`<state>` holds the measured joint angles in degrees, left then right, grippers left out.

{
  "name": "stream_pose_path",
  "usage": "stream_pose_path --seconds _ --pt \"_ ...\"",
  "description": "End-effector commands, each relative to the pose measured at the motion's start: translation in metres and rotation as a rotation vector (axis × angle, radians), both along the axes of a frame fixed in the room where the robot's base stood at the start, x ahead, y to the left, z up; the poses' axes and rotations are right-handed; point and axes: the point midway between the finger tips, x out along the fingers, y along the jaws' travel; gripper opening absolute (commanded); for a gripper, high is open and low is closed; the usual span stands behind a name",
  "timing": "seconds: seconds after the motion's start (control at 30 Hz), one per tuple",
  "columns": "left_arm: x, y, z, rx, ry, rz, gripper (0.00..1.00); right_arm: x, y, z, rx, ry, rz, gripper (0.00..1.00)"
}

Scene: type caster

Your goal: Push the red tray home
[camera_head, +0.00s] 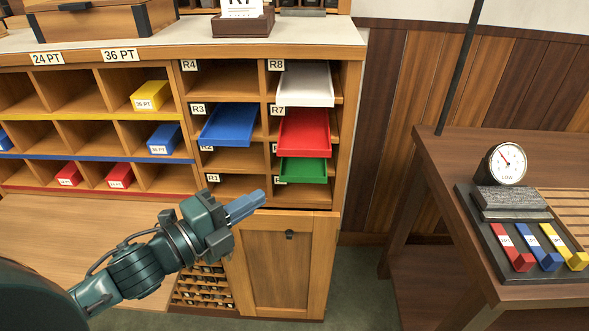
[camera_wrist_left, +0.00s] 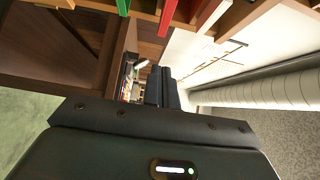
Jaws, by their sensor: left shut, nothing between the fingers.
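The red tray (camera_head: 304,132) sticks out of the right column of the wooden rack in the head view, in the slot labelled R7. It lies between a white tray (camera_head: 306,84) above and a green tray (camera_head: 303,171) below, which also stick out. In the left wrist view a red edge (camera_wrist_left: 168,14) at the top looks like this tray. My left gripper (camera_head: 246,207) is shut and empty, in front of the rack, below and left of the red tray and apart from it. It also shows in the left wrist view (camera_wrist_left: 161,88). My right gripper is not in view.
A blue tray (camera_head: 229,125) sticks out at R3, left of the red tray. A cabinet door (camera_head: 284,262) is below. A side table (camera_head: 470,146) with a dial gauge (camera_head: 507,164) and coloured blocks stands at right. Floor between looks clear.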

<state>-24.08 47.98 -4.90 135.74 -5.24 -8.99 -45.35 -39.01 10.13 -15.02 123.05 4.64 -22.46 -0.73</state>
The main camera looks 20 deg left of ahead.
Motion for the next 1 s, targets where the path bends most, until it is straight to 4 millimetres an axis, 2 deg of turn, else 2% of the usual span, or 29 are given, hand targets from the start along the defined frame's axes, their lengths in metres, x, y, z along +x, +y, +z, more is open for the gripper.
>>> stream_pose_path --seconds 0.27,0.7,0.83,1.0 --pt "0.025 -0.013 0.003 -0.003 -0.002 0.001 0.00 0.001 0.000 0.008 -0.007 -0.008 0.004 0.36" --pt "0.088 -0.048 0.003 -0.007 0.002 0.002 0.00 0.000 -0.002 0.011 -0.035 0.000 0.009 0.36" --pt "0.108 -0.041 0.001 -0.002 0.003 0.003 0.00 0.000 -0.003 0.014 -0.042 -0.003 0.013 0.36" --pt "0.121 -0.037 0.000 -0.003 0.005 0.002 0.00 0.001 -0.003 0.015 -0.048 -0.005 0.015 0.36"
